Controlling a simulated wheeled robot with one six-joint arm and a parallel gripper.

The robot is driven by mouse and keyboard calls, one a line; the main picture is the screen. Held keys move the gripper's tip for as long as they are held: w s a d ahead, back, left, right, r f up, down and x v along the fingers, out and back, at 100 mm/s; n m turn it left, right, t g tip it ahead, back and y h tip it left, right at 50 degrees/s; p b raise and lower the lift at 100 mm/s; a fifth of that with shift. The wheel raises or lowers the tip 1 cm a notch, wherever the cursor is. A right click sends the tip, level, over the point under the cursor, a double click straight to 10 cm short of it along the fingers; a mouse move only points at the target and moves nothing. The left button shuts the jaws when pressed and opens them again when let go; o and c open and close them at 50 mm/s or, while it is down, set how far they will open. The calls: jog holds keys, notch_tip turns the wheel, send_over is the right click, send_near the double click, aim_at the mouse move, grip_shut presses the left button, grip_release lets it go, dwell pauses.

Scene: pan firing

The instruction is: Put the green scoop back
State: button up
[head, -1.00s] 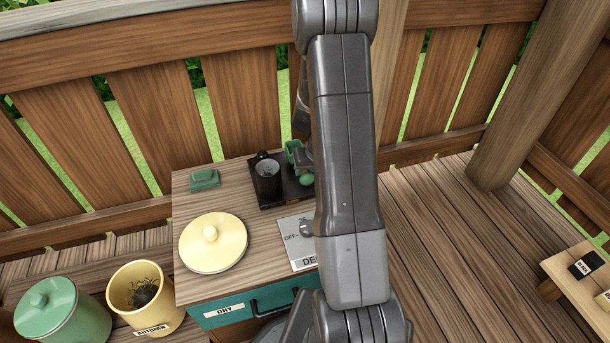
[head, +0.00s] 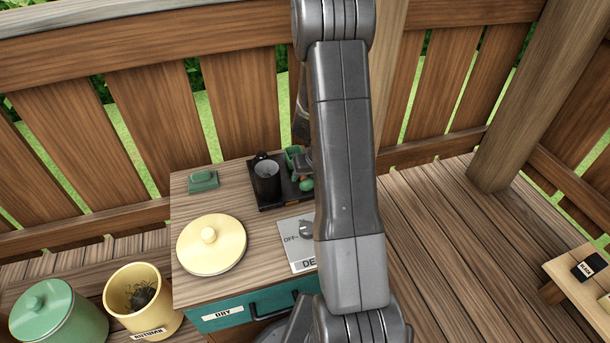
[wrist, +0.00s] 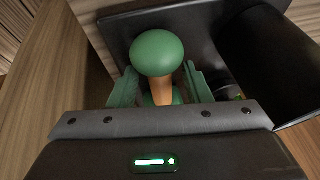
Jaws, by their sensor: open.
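The green scoop (wrist: 158,52) shows in the wrist view as a round green knob on an orange-brown handle, with a bit of green below. Its knob also shows in the head view (head: 306,184), at the right part of a black tray (head: 267,207). My gripper (wrist: 162,90) is open, with one greenish finger on each side of the handle. I cannot tell whether either finger touches it. The scoop's far end is mostly hidden by my gripper. In the head view my arm covers the tray's right end.
A black cup (head: 266,178) stands on the tray, close left of the scoop. The worktop (head: 195,290) also carries a small green block (head: 203,181), a yellow lid (head: 211,245) and a dial plate (head: 294,246). A yellow pot (head: 165,312) and green lidded pot (head: 60,318) stand left.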

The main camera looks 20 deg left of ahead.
jog(key=shift+r+p, duration=0.15)
jog(key=shift+p, duration=0.25)
jog(key=p+v, duration=0.2)
jog(key=v, duration=1.1)
jog(key=shift+s+d+r+p, duration=0.15)
jog(key=shift+s+d+p, duration=0.15)
jog(key=shift+d+p, duration=0.05)
